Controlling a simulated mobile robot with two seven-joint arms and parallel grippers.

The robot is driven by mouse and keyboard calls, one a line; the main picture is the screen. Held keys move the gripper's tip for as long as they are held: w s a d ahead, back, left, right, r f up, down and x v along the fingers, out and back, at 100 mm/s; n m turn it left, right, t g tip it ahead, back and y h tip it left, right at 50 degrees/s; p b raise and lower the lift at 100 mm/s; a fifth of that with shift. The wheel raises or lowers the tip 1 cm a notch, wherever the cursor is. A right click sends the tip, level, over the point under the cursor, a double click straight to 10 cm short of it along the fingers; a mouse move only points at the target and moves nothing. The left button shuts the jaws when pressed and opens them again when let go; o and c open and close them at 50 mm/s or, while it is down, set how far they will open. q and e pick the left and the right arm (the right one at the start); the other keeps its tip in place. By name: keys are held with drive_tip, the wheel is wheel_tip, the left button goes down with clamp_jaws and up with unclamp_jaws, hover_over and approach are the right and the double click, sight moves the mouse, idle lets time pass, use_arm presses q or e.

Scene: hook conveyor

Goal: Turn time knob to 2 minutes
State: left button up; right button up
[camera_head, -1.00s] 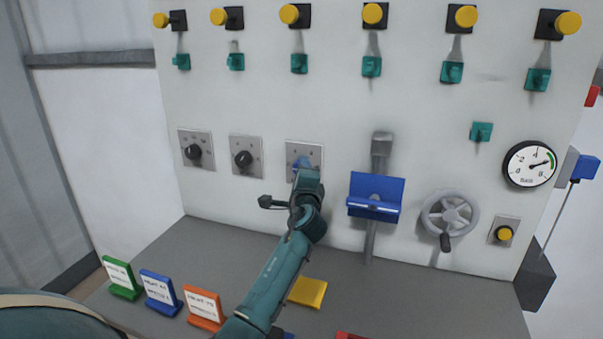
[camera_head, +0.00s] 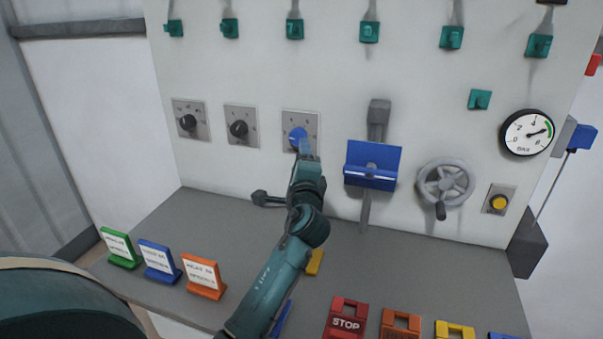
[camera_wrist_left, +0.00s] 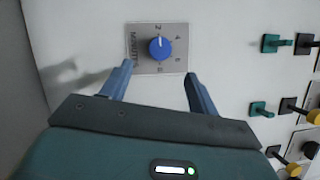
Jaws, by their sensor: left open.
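The blue time knob (camera_head: 297,136) sits on a grey square plate on the white panel, the rightmost of three dial plates in the head view. In the left wrist view the knob (camera_wrist_left: 160,48) faces me on its plate, which has numbers and the word MINUTES. A short white mark on the knob appears to point toward the 2. My left gripper (camera_head: 306,150) is just in front of and below the knob. In the left wrist view its two fingers (camera_wrist_left: 160,82) are spread wide, with nothing between them, and apart from the knob. My right gripper is out of view.
Two black knobs (camera_head: 188,122) (camera_head: 238,128) are to the left on similar plates. A blue lever tray (camera_head: 372,166), a grey handwheel (camera_head: 446,184) and a yellow button (camera_head: 499,202) are to the right. Coloured signs and blocks stand on the grey shelf (camera_head: 190,215) below.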

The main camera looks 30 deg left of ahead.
use_arm(q)
drive_tip(key=v, duration=0.4)
drive_tip(key=shift+s+d, duration=0.1)
drive_tip(key=shift+d, duration=0.05)
idle(0.4)
